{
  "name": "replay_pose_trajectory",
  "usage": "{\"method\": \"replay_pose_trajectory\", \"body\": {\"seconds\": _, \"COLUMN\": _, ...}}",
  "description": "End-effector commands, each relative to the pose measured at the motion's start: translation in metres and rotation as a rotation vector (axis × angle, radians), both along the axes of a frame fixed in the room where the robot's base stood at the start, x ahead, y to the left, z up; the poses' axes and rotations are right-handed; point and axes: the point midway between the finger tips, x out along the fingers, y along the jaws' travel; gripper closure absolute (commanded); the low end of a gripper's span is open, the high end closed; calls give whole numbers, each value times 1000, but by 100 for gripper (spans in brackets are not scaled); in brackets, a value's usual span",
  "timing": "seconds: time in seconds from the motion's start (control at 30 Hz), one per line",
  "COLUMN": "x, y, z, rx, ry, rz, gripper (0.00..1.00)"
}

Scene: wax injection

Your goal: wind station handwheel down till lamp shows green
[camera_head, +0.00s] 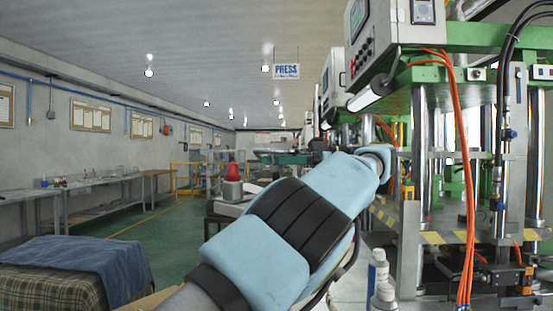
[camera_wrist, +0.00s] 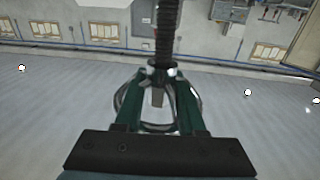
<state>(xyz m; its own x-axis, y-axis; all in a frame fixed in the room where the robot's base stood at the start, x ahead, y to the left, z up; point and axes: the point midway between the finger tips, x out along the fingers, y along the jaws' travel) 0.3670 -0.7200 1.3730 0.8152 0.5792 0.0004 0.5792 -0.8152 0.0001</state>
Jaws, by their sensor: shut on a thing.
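In the wrist view my gripper (camera_wrist: 161,74) has its two green fingers drawn together at the lower end of a dark ribbed rod (camera_wrist: 167,32). The rod runs out of the top of the picture. I cannot tell whether it belongs to the handwheel, and no full wheel rim shows. In the head view my pale blue arm reaches forward and hides much of what lies beyond; my gripper is not clear there. A red dome on a grey body (camera_head: 232,173) stands left of my arm; I cannot tell whether it is the lamp. No green light is visible.
A green-framed press (camera_head: 425,150) with orange cables (camera_head: 462,200) stands close on the right. White bottles (camera_head: 379,275) stand below my arm. A cloth-covered block (camera_head: 75,270) is at lower left, and workbenches (camera_head: 85,187) line the left wall. The green aisle floor (camera_head: 180,240) is open.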

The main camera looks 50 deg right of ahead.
Motion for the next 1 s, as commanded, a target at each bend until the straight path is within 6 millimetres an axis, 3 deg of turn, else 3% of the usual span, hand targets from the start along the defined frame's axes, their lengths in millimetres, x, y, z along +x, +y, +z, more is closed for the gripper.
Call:
{"method": "replay_pose_trajectory", "body": {"seconds": 0.1, "x": 1, "y": 1, "z": 0, "rx": 0, "ry": 0, "rz": 3, "gripper": 100}}
{"method": "replay_pose_trajectory", "body": {"seconds": 0.13, "x": 1, "y": 1, "z": 0, "rx": 0, "ry": 0, "rz": 3, "gripper": 60}}
{"method": "replay_pose_trajectory", "body": {"seconds": 0.33, "x": 1, "y": 0, "z": 0, "rx": 0, "ry": 0, "rz": 2, "gripper": 38}}
{"method": "replay_pose_trajectory", "body": {"seconds": 1.0, "x": 0, "y": 1, "z": -6, "rx": -2, "ry": 1, "rz": -38, "gripper": 38}}
